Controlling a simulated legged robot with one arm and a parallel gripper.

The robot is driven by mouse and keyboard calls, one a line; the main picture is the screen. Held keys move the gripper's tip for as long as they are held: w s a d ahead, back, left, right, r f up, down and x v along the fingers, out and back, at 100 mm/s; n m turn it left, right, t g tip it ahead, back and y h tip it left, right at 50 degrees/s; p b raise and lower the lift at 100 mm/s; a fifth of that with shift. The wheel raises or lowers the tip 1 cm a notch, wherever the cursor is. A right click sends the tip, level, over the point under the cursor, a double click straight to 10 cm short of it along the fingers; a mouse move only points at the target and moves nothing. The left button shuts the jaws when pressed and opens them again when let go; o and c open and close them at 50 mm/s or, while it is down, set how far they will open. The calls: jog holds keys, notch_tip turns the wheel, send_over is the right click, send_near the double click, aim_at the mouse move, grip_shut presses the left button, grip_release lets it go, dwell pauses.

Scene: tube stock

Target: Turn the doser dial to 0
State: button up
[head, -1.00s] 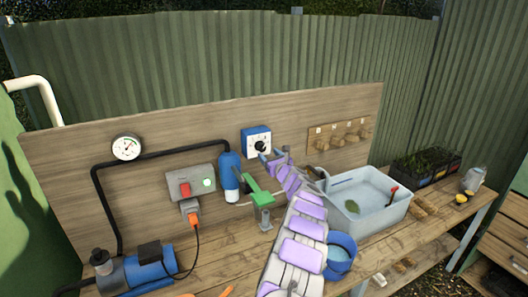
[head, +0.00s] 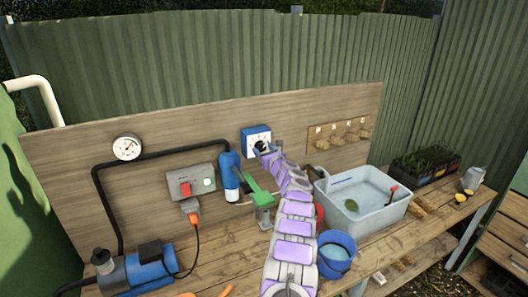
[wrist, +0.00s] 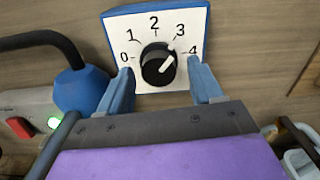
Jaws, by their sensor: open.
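The doser is a blue box (head: 250,131) with a white face, mounted on the wooden back board. In the wrist view its white face (wrist: 120,30) carries the numbers 0 to 4 in an arc. The black dial (wrist: 155,68) has a white pointer line aimed up and right, seemingly between 3 and 4. My gripper (wrist: 160,68) is open, its blue fingers on either side of the dial, left near 0 and right near 4. I cannot tell whether they touch it. In the head view my gripper (head: 264,149) is at the box's lower right and covers part of its face.
A blue cylinder (head: 229,170) and a grey switch box (head: 180,178) are left of the doser. A green-handled tap (head: 255,184) stands below it. A blue bucket (head: 336,262) and a water tub (head: 385,212) are right of my arm. Several wooden pegs (head: 351,135) line the board.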

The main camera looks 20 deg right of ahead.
jog(key=c, duration=1.1)
